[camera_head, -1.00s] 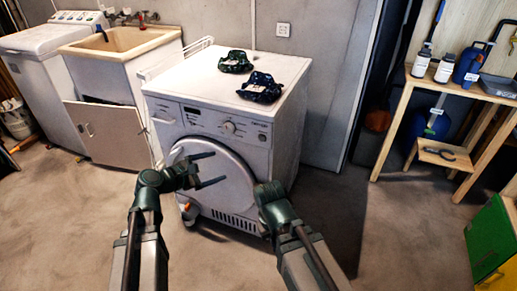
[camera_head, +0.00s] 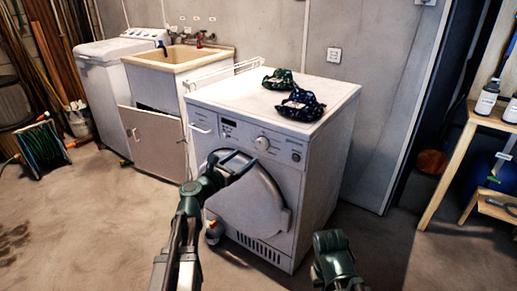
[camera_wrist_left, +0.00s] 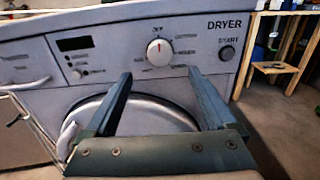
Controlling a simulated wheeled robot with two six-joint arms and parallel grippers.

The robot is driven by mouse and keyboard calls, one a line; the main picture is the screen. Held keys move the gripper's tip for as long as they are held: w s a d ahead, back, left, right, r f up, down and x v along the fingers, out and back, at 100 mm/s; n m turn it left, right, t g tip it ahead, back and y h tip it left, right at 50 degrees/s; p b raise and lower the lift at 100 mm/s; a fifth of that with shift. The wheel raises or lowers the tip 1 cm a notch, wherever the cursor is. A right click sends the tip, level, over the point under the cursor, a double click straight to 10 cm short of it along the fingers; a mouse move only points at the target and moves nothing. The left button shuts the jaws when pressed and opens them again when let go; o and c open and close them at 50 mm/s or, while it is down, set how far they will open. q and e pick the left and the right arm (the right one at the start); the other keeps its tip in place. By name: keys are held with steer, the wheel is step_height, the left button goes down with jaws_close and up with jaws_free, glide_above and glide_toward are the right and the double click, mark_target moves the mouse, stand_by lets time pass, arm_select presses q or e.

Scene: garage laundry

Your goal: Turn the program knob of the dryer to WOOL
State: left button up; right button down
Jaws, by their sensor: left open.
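The white dryer (camera_head: 313,195) stands in front of me with its round door below the control panel. Its program knob (camera_head: 262,143) is a light dial on the panel; in the left wrist view the knob (camera_wrist_left: 159,52) has a reddish mark near its top, toward OFF. Small labels ring the knob, mostly too blurred to read. My left gripper (camera_head: 241,160) is open and empty, in front of the dryer, just below and left of the knob. In the left wrist view its fingers (camera_wrist_left: 159,76) point at the panel, either side below the knob, apparently not touching it. My right gripper (camera_head: 333,245) is low at the dryer's right; its fingers are hidden.
Two dark patterned cloth bundles (camera_head: 300,105) (camera_head: 279,79) lie on the dryer top. A START button (camera_wrist_left: 226,53) is right of the knob. A sink cabinet (camera_head: 153,90) and a washer (camera_head: 108,62) stand left. A wooden bench (camera_head: 452,165) is right. Floor in front is open.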

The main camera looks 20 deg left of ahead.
mark_target(260, 146)
arm_select(q)
steer(key=x, duration=0.9)
steer(key=c, duration=1.4)
